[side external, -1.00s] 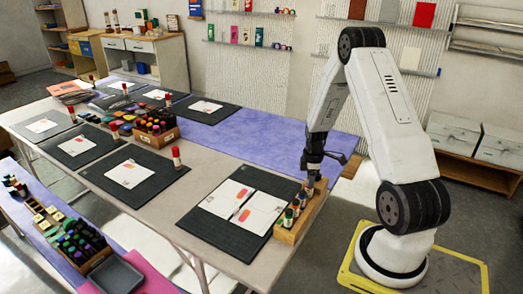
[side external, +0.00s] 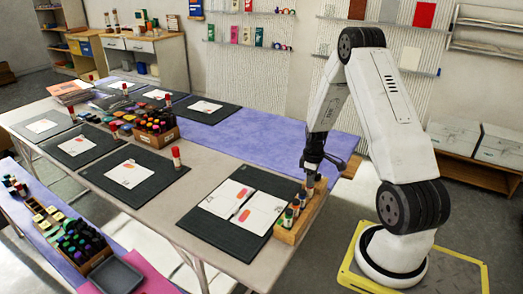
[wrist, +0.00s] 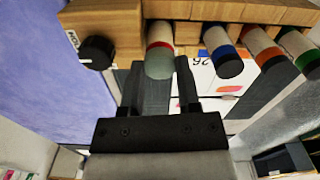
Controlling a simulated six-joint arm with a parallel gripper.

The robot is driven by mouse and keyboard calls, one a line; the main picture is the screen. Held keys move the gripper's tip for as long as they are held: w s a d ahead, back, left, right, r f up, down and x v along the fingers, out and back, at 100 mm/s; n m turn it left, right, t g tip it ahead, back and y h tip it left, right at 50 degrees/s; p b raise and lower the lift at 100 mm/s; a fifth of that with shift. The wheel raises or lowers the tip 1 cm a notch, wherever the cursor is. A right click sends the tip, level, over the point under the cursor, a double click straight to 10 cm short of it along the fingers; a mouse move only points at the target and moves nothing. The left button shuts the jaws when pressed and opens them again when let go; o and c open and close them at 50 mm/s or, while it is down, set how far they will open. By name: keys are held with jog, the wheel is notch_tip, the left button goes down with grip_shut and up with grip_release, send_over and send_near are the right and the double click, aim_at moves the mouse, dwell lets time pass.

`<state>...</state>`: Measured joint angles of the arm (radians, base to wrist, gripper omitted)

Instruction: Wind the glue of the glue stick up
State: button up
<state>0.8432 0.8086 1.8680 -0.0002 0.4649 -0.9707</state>
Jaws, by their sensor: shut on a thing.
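A wooden rack (side external: 287,236) stands at the right end of the table and holds several upright sticks with coloured bands. It also shows along the top of the wrist view (wrist: 112,20). The stick with the red band, the glue stick (wrist: 160,48), has a white body and a pale grey-green end. My gripper (wrist: 159,72) is shut on this end, one finger on each side. In the side view my gripper (side external: 312,172) is low over the rack's far end and hides most of the stick. How far the glue stands out cannot be told.
Sticks with blue (wrist: 226,58), orange (wrist: 266,50) and green (wrist: 302,50) bands stand close beside the held one. A black knob (wrist: 96,52) is on its other side. A dark mat with printed cards (side external: 240,240) lies left of the rack.

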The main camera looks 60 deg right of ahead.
jog(key=shift+m, duration=1.9)
jog(key=shift+m, duration=2.4)
jog(key=shift+m, duration=2.4)
